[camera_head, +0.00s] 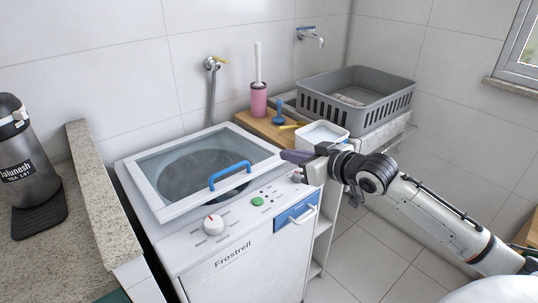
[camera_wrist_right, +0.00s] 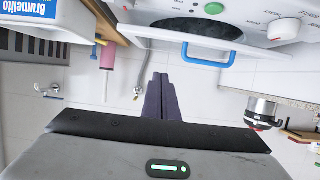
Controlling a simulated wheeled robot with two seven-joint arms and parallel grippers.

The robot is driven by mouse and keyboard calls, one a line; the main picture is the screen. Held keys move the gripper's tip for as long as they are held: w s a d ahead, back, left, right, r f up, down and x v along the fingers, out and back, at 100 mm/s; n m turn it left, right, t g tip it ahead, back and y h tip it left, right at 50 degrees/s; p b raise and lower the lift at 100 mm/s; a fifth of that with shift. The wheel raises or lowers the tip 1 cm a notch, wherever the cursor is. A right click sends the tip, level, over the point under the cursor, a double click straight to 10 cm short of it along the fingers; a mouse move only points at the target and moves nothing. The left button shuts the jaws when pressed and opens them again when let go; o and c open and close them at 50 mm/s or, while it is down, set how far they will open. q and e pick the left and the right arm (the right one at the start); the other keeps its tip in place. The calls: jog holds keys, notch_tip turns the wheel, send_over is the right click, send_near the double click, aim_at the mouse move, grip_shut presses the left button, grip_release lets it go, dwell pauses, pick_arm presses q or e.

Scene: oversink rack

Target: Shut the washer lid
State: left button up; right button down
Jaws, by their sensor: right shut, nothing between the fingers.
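The washer (camera_head: 225,262) is a white top-loader with a knob and a green button on its front panel. Its lid (camera_head: 150,190) has a glass pane, a white frame and a blue handle (camera_head: 230,170). The lid lies low over the tub and looks partly raised at its front edge, where dark tub shows below the frame. The lid and handle (camera_wrist_right: 207,62) also show in the right wrist view. My right gripper (camera_head: 287,156) is shut and empty by the lid's right corner, its fingertips (camera_wrist_right: 160,78) apart from the handle. Contact with the lid is unclear. My left gripper is out of view.
A white tub (camera_head: 322,132) stands beside my right gripper. Behind it are a grey basket (camera_head: 375,108) and a pink brush holder (camera_head: 258,100) on a wooden board. A granite counter (camera_head: 95,200) with a dark dispenser (camera_head: 28,150) is at left. Space above the lid is free.

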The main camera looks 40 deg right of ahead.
jog(key=x, duration=0.3)
jog(key=f+x, duration=0.1)
jog(key=x, duration=0.3)
jog(key=s+f+x, duration=0.1)
jog(key=x, duration=0.2)
jog(key=shift+w+f, duration=0.25)
jog(key=shift+w, duration=0.05)
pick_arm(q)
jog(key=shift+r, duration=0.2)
pick_arm(e)
jog(key=shift+s+f, duration=0.1)
jog(key=shift+f, duration=0.65)
